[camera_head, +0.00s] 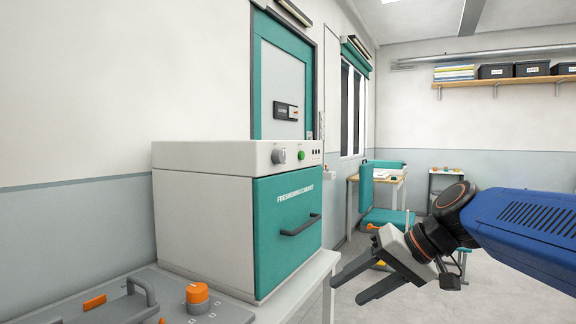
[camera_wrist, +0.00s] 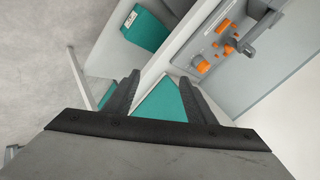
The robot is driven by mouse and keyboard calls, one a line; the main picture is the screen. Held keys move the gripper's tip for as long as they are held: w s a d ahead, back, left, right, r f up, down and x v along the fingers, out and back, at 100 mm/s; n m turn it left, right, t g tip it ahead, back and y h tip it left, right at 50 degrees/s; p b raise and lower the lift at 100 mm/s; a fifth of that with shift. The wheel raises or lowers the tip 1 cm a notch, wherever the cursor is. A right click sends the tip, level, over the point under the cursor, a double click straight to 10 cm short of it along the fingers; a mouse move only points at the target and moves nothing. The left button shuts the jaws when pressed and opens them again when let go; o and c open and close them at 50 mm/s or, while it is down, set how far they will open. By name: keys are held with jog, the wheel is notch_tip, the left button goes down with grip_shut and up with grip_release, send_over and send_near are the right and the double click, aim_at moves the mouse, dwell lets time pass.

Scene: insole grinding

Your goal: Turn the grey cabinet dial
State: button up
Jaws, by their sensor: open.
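The grey dial (camera_head: 279,156) is on the white upper front panel of the freshening cabinet (camera_head: 205,215), left of a green button (camera_head: 301,155). The cabinet has a teal front door (camera_head: 283,240) with a dark handle (camera_head: 300,226). My gripper (camera_head: 350,285) is open and empty, in the air in front of and to the right of the cabinet, lower than the dial. In the wrist view the two dark fingers of my gripper (camera_wrist: 160,95) are apart, with a teal surface showing between and beyond them. The dial cannot be made out in the wrist view.
The cabinet stands on a pale table (camera_head: 315,270). A grey machine with an orange knob (camera_head: 197,293) and a bar handle (camera_head: 142,290) is at the lower left. A teal chair (camera_head: 385,215) and a desk are further back. Open floor lies to the right of the cabinet.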

jog(key=w+r+t+y, duration=0.2)
jog(key=w+r+y, duration=0.2)
jog(key=w+r, duration=0.75)
jog(key=n+t+y, duration=0.2)
jog(key=y, duration=0.2)
send_near(283, 156)
jog(key=x, duration=0.8)
jog(key=shift+w+a, duration=0.15)
jog(key=shift+w, duration=0.15)
jog(key=c, duration=1)
